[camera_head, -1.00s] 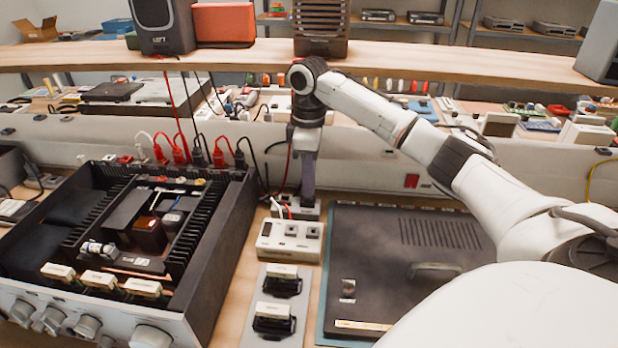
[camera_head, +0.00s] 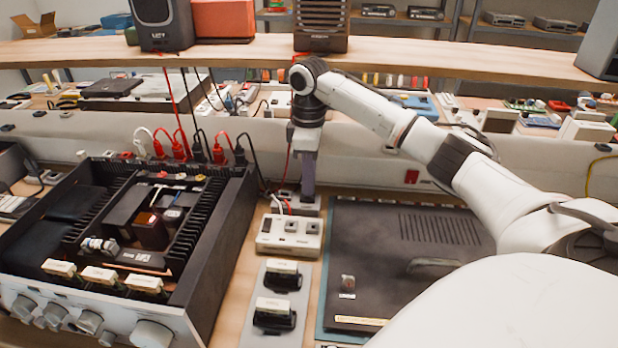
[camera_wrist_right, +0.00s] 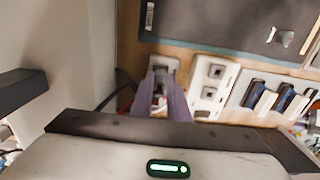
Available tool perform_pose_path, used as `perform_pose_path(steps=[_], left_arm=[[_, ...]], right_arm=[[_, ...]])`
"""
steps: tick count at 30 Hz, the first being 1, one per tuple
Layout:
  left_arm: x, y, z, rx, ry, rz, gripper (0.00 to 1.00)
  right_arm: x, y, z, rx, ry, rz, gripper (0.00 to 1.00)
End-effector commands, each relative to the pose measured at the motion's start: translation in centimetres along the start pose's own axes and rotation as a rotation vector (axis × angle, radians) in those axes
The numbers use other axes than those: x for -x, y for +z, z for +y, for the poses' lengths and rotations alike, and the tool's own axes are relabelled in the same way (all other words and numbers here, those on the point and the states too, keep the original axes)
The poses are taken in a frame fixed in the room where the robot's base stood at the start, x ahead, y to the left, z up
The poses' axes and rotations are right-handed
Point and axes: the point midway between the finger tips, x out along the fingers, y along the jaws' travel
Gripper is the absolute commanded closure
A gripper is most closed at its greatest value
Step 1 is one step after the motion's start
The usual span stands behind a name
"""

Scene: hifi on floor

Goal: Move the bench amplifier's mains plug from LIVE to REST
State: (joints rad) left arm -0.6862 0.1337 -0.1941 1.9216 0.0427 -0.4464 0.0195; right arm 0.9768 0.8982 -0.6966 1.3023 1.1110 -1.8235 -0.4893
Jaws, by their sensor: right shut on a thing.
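The amplifier (camera_head: 215,235) is an open black chassis with a silver knobbed front, at the left. My right gripper (camera_head: 306,186) points down behind the white socket block (camera_head: 290,246), at a grey outlet (camera_head: 308,210). The right wrist view shows its two purple-grey fingers (camera_wrist_right: 160,100) shut on a dark plug (camera_wrist_right: 159,82), at the outlet (camera_wrist_right: 164,63). The fingers hide most of the plug, and I cannot tell how deep it sits. The white block (camera_wrist_right: 211,84) beside it shows two square grey sockets. No LIVE or REST label is readable. My left gripper is not in view.
A grey plate (camera_head: 256,300) with two black, cream-topped parts lies in front of the white block. A dark panel with a handle (camera_head: 433,264) lies to the right on a teal mat. Red and black leads (camera_head: 180,147) hang behind the amplifier. A wooden shelf (camera_head: 420,55) spans the back.

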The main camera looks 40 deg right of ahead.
Motion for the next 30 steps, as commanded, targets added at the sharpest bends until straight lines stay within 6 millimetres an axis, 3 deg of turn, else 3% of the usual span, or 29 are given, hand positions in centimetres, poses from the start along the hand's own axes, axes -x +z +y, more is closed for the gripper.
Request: perform_pose_path(steps=[3,4,8,19,30], left_arm=[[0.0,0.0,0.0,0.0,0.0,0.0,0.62],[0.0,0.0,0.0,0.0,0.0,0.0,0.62],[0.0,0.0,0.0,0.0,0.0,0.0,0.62],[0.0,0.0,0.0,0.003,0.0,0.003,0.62],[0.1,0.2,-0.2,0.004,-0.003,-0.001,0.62]], right_arm=[[0.0,0.0,0.0,0.0,0.0,0.0,1.0],[0.0,0.0,0.0,0.0,0.0,0.0,0.83],[0.0,0.0,0.0,0.0,0.0,0.0,0.63],[0.0,0.0,0.0,0.0,0.0,0.0,0.63],[7.1,-0.1,0.0,0.0,0.002,0.004,0.63]])
